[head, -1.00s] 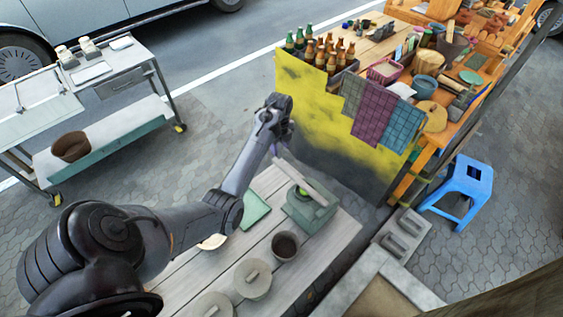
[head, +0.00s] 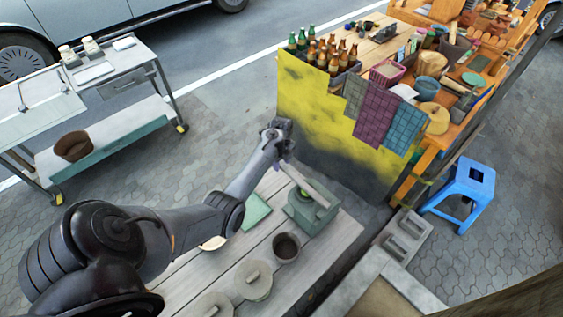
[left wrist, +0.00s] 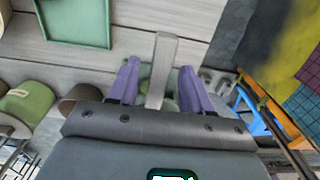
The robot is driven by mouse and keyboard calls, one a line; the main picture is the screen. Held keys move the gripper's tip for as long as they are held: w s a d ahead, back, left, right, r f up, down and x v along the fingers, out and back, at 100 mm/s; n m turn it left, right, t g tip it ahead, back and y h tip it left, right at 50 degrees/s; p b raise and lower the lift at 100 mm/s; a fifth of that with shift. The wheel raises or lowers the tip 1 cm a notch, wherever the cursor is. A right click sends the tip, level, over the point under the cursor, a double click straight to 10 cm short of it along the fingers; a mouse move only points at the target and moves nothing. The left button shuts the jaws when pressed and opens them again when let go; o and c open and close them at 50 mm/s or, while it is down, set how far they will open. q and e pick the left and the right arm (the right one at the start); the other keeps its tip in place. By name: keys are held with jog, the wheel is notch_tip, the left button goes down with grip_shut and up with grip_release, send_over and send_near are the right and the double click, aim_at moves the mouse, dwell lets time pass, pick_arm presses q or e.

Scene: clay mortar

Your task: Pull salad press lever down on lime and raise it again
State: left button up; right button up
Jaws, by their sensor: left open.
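The green salad press (head: 310,214) stands on the plank table, with its pale lever (head: 306,184) raised at a slant toward the back left. A small green lime (head: 305,195) shows partly beneath the lever. My left gripper (head: 278,165) is at the lever's free upper end. In the left wrist view its purple fingers (left wrist: 159,72) are open, one on each side of the grey lever (left wrist: 161,62), with gaps visible. The press body is mostly hidden there behind the lever and fingers. My right gripper is out of view.
A green tray (head: 255,211) lies left of the press. A dark-filled cup (head: 286,247) and a lidded pot (head: 253,280) stand in front. A yellow-draped stall (head: 325,120) rises behind; a blue stool (head: 470,190) is at right.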

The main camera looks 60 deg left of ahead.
pick_arm(q)
grip_shut()
jog(key=shift+r, duration=0.1)
